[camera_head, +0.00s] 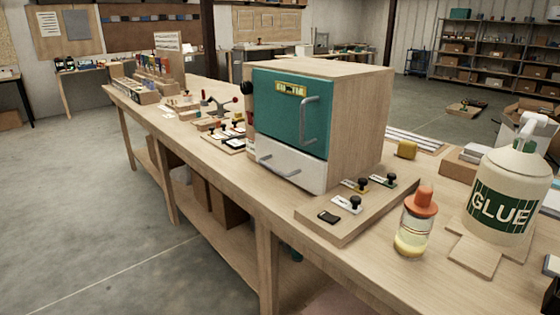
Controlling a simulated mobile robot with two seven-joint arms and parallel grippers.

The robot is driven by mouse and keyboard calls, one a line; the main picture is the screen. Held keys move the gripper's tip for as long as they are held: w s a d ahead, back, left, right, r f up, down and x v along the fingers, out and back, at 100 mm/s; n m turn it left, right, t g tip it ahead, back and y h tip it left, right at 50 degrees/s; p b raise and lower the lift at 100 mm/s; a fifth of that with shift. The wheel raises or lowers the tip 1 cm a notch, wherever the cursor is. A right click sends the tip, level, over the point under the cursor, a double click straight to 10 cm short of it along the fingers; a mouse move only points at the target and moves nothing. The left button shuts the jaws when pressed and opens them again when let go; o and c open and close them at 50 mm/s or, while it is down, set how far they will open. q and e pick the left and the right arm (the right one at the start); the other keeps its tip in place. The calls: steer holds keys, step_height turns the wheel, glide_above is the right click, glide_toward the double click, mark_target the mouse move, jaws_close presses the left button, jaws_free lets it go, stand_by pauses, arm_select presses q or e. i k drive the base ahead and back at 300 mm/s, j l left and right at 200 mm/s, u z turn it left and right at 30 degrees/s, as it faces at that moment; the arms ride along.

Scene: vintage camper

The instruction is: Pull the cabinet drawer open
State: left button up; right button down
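A small wooden cabinet (362,125) stands on the long workbench. Its upper front is a teal door (278,118) with a yellow label and a grey vertical handle (309,118). The drawer front looks about level with the door, and I see no clear gap. Neither of my grippers shows in this view.
A board with small black-knobbed parts (350,204) lies right of the cabinet. An orange-capped bottle (412,225) and a large glue bottle (502,195) stand farther right. Tools and small parts (219,108) lie left of the cabinet. The floor (70,190) before the bench is clear.

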mark_target(308, 170)
steer(key=i+j, duration=0.3)
steer(key=j, duration=0.15)
steer(key=i+j, duration=0.25)
steer(key=j, duration=0.15)
steer(key=i+j+z, duration=0.4)
steer(key=j, duration=0.2)
steer(key=k, duration=0.05)
